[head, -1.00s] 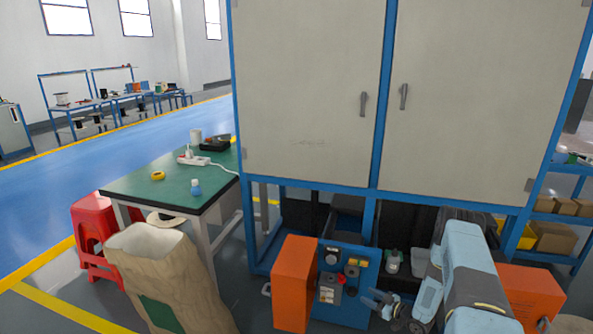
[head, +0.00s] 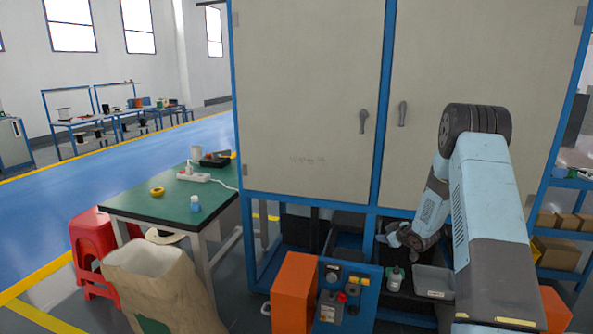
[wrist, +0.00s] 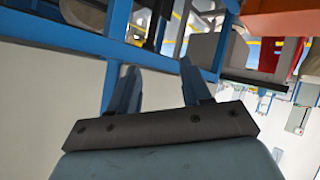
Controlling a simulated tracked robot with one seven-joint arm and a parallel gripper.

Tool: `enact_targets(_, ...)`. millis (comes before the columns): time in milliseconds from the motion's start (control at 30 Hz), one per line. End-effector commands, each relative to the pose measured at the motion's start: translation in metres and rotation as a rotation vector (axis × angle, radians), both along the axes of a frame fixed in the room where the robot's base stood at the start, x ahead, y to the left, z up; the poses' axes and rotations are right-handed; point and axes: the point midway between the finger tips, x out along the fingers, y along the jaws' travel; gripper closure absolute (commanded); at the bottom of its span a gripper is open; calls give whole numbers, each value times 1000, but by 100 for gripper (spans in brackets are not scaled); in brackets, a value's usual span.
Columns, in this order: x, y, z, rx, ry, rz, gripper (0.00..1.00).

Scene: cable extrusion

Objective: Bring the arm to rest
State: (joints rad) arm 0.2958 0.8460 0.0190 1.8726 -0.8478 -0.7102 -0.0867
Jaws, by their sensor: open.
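My arm rises at the right of the head view and folds down at its elbow. My gripper (head: 388,237) is at its lower left end, in front of the lower opening of the cabinet (head: 310,95). In the wrist view the two fingers (wrist: 155,90) stand apart with nothing between them. The gripper touches nothing that I can make out.
A control panel (head: 345,296) with knobs and an orange box (head: 295,290) stand below the gripper. A small bottle (head: 394,280) and a grey tray (head: 434,282) are close by. A green table (head: 160,205), red stool (head: 92,240) and sack (head: 160,290) stand left.

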Motion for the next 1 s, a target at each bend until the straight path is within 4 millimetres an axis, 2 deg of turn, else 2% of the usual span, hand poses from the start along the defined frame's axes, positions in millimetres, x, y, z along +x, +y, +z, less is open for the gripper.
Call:
enact_targets(33, -1, 0, 22, -15, 2, -21, 52)
enact_targets(100, -4, -1, 45, -34, 13, -53, 52)
enact_targets(267, -15, -1, 98, -67, 40, -127, 52)
enact_targets(467, -40, 1, 160, -91, 74, -219, 52)
enact_targets(767, -97, 10, 242, -97, 132, -353, 52)
enact_targets(1000, -156, 21, 295, -79, 188, -448, 52)
